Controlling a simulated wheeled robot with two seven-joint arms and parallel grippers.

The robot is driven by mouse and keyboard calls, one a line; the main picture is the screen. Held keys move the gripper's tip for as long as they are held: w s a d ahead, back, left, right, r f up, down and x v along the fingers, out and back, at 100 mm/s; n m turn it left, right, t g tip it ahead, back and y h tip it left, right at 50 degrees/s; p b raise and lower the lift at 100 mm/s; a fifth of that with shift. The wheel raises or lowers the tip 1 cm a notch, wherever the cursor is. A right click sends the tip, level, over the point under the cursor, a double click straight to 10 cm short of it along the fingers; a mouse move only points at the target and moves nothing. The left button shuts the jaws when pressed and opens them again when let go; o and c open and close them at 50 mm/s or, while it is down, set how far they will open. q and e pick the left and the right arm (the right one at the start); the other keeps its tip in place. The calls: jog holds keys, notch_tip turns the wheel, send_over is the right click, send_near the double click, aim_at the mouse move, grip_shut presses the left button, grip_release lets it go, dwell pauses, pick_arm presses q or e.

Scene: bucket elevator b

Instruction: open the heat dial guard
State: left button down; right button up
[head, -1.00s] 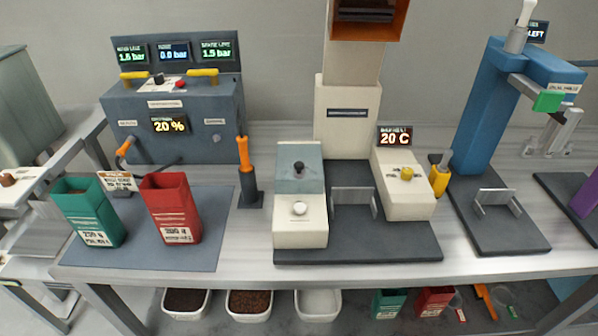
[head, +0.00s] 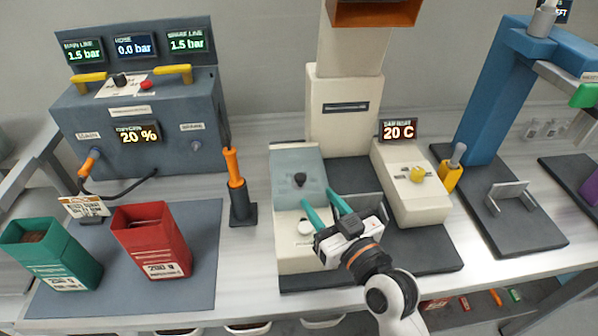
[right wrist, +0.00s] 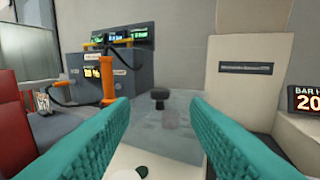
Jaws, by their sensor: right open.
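The heat dial guard appears to be the grey-blue, see-through panel (head: 285,160) over the back of the cream left-hand box. It lies closed, and a black knob (head: 299,180) stands at its middle. In the right wrist view the panel (right wrist: 182,105) and the black knob (right wrist: 158,97) show straight ahead between my fingers. A faint pinkish shape shows through the panel. My right gripper (head: 317,198) is open and empty, its teal fingers pointing at the panel from the front right, apart from the knob. My left gripper is out of view.
A white knob (head: 305,227) sits on the box's front, close to my right fingers. The heating tower (head: 345,130) rises behind. A second cream box with a yellow knob (head: 417,174) stands right. An orange-handled tool (head: 233,170) stands upright left of the panel.

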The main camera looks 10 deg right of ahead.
aim_at(303, 181)
jog(key=x, duration=0.4)
jog(key=shift+w+a, duration=0.1)
jog(key=shift+w, duration=0.05)
jog(key=x, duration=0.4)
jog(key=shift+f+p, duration=0.1)
jog(key=shift+p, duration=0.3)
jog(key=shift+w, duration=0.15)
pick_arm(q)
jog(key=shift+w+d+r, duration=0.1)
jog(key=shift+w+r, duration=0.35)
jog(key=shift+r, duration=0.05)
pick_arm(e)
grip_shut()
